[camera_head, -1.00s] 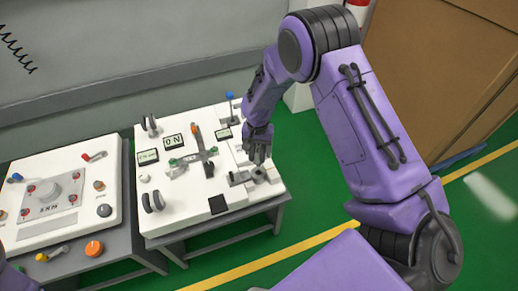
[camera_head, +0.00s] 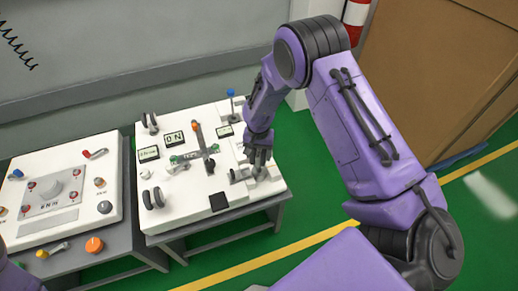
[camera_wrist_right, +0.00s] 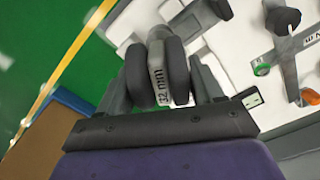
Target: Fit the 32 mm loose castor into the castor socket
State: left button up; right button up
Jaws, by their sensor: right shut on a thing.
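The 32 mm castor (camera_wrist_right: 157,76) shows in the right wrist view as two dark wheels around a grey fork lettered "32 mm". My right gripper (camera_wrist_right: 160,85) is shut on it, one finger on each side. In the head view my right gripper (camera_head: 258,166) points down over the right part of the white cart top (camera_head: 190,216), close above the grey fittings there. The castor socket cannot be made out clearly; the gripper and castor cover that spot. Whether the castor touches it, I cannot tell. My left gripper is not in view.
A grey lever assembly (camera_head: 204,152), small displays (camera_head: 173,138), a black square (camera_head: 218,201) and a blue-topped post (camera_head: 231,93) are near. A second cart (camera_head: 85,225) stands left. Green floor is free at front.

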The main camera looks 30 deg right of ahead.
jog(key=shift+f+b, duration=0.75)
jog(key=shift+f, duration=1.35)
jog(key=o, duration=1.1)
notch_tip(320, 180, up, 11)
jog(key=shift+f, duration=0.15)
